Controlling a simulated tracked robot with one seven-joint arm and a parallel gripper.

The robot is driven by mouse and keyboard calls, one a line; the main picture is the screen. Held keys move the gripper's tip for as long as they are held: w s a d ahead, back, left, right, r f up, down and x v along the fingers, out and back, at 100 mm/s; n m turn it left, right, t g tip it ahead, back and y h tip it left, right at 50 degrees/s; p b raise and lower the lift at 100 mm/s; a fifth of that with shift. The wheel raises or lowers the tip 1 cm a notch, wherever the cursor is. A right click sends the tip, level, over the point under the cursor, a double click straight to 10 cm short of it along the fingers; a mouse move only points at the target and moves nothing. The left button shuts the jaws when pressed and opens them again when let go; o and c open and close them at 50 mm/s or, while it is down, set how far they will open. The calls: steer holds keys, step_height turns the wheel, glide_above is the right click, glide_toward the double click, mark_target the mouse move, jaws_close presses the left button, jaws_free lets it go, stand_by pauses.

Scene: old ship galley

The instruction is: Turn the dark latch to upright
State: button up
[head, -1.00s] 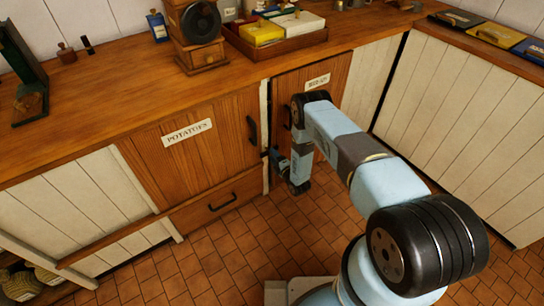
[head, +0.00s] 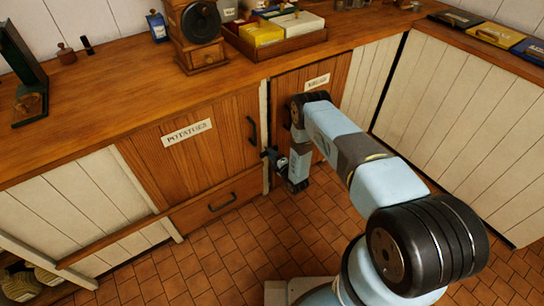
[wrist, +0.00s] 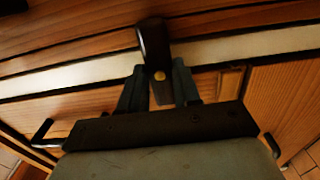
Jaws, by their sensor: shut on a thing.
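The dark latch (wrist: 153,42) shows in the wrist view with a brass-coloured pivot (wrist: 159,76). It lies across the pale post (wrist: 75,76) between the two cupboard doors, roughly at right angles to it. My gripper (wrist: 158,88) has one finger on each side of the latch and is shut on it near the pivot. In the head view my gripper (head: 275,158) is at the post, low between the doors, and my wrist hides most of the latch there.
The potatoes door (head: 205,155) is left of the post, with a dark handle (head: 252,130). The bread door (head: 335,85) is on the right, partly behind my arm. A drawer (head: 215,205) sits below the potatoes door. The tiled floor (head: 235,255) is clear in front.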

steer(key=shift+f, duration=0.1)
steer(key=shift+c, duration=0.5)
steer(key=shift+m, duration=0.4)
steer(key=m, duration=1.7)
steer(key=shift+s+f, duration=0.15)
steer(key=o, duration=0.8)
steer(key=shift+o, duration=1.3)
